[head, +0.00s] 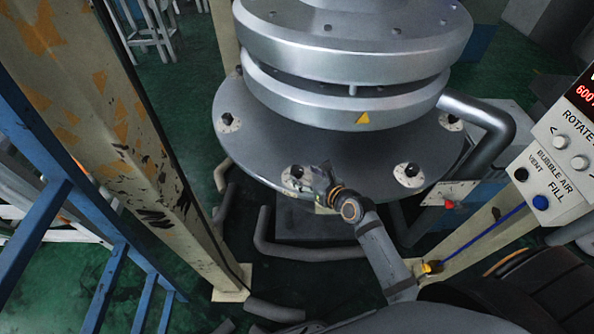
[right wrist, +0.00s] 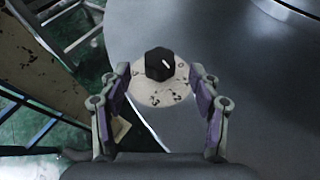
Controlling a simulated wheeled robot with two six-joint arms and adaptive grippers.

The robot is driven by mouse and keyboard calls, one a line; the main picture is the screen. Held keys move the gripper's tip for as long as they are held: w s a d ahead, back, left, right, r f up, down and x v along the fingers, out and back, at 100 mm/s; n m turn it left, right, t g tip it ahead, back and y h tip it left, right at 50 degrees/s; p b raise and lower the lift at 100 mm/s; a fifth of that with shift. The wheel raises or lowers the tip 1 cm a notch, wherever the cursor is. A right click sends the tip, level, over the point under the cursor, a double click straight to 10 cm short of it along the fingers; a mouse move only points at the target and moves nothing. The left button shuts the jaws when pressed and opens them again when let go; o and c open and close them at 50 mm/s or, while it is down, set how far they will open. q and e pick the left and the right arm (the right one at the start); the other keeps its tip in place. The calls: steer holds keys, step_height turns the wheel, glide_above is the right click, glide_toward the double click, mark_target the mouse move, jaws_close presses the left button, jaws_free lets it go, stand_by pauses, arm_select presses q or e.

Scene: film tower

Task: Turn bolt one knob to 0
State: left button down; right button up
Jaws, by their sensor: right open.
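A black knob (right wrist: 158,64) on a round white dial (right wrist: 160,91) with dark markings shows in the right wrist view. The knob has a short white pointer line; the dial numbers are too small to read surely. In the head view this looks like the front-left knob (head: 296,171) on the flange. My right gripper (head: 320,180) is beside it, partly over the dial. In the right wrist view its open fingers stand left and right of the dial, with nothing held. Which knob is bolt one cannot be told. My left gripper is not in view.
Other knobs sit around the grey flange (head: 265,155), at its left (head: 228,120) and front right (head: 409,171). A control panel (head: 550,160) with buttons stands right. A worn beige post (head: 120,130) and blue ladder (head: 50,215) stand left. Grey pipes (head: 310,252) lie below.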

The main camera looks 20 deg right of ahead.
mark_target(300, 172)
steer(key=x, duration=0.5)
steer(key=shift+w+a+f, duration=0.1)
steer(key=shift+w+f, duration=0.05)
steer(key=shift+w, duration=0.05)
steer(key=c, duration=1.2)
